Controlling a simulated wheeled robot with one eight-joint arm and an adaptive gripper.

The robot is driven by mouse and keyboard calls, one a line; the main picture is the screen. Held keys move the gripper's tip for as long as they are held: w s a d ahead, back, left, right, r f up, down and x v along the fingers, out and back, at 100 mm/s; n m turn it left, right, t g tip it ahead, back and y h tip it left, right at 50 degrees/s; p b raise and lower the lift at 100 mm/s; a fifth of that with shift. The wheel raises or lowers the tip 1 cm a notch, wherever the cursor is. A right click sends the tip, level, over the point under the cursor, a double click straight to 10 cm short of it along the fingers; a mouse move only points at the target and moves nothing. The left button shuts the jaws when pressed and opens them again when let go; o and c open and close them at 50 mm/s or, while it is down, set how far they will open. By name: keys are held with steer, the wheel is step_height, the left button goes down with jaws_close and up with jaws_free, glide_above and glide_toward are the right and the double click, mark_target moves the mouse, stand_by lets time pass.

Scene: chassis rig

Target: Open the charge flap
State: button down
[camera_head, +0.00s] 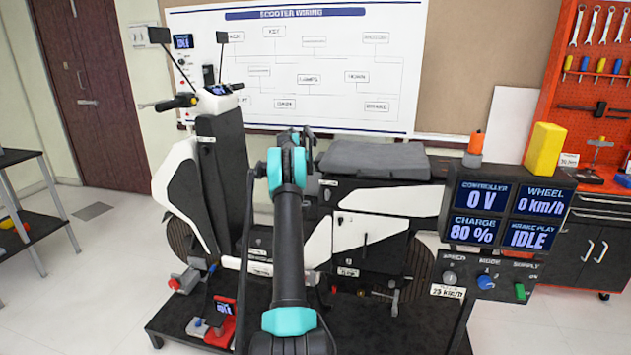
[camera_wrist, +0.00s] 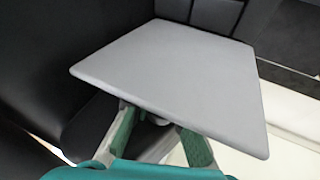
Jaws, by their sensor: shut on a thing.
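A flat light-grey panel (camera_wrist: 180,75), which looks like the charge flap, fills the middle of the wrist view. My gripper (camera_wrist: 158,124), with teal finger pads, is at the panel's near edge. Its fingertips pass partly under the panel, and it is shut on a part there that the panel largely hides. A small pale piece shows between the fingers. In the head view the scooter (camera_head: 195,180) stands on a dark platform. My own arm covers the middle of the scooter there, so the gripper and the flap are hidden.
A display and switch panel (camera_head: 510,235) reads charge 80 % and stands right of the scooter. A yellow block (camera_head: 543,150) and an orange-tipped bottle (camera_head: 474,148) sit above it. A red stand (camera_head: 221,325) is at the platform's front left.

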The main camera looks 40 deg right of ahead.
steer(key=shift+w+a+f, duration=0.1)
steer(key=shift+w+a, duration=0.15)
steer(key=shift+a, duration=0.05)
steer(key=c, duration=1.6)
jaws_free()
steer(key=shift+o, duration=0.3)
steer(key=shift+s+d, duration=0.1)
steer(key=v, duration=1.2)
